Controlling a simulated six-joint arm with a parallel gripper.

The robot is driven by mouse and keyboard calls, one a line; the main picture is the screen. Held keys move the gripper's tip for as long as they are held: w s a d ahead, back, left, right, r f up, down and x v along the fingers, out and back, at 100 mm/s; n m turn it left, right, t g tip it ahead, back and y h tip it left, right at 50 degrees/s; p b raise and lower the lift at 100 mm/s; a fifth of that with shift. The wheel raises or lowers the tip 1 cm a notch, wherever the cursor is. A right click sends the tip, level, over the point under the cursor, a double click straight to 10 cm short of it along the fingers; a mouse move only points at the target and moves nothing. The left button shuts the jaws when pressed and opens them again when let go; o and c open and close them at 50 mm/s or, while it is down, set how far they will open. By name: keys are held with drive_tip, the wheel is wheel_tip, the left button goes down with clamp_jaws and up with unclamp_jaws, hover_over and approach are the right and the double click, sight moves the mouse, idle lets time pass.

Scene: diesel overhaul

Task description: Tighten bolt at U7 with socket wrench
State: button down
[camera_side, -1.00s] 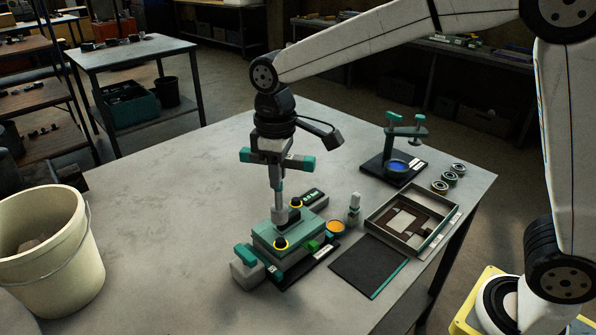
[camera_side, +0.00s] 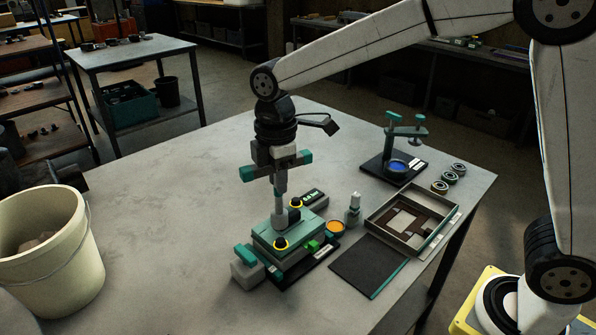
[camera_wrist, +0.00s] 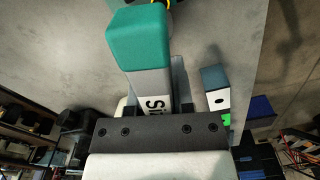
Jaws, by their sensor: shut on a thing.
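My gripper (camera_side: 280,168) is shut on the socket wrench (camera_side: 279,203), at its cross handle with teal ends. The wrench stands upright, its grey shaft pointing down onto the teal-topped block (camera_side: 266,239). In the wrist view the gripper (camera_wrist: 158,105) has its fingers on either side of the labelled wrench handle (camera_wrist: 139,45).
A small display box (camera_side: 314,196) is behind the block. A small bottle (camera_side: 353,208), an orange-filled cup (camera_side: 335,227), an open tray (camera_side: 375,218) and a dark mat (camera_side: 368,266) lie to the right. A press-like stand (camera_side: 380,165) is farther back. A bucket (camera_side: 85,250) stands left; the table between is clear.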

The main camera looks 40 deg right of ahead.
sight(279, 213)
drive_tip(key=n, duration=0.3)
drive_tip(key=shift+f, duration=1.8)
drive_tip(key=shift+f, duration=0.1)
drive_tip(key=shift+f, duration=0.9)
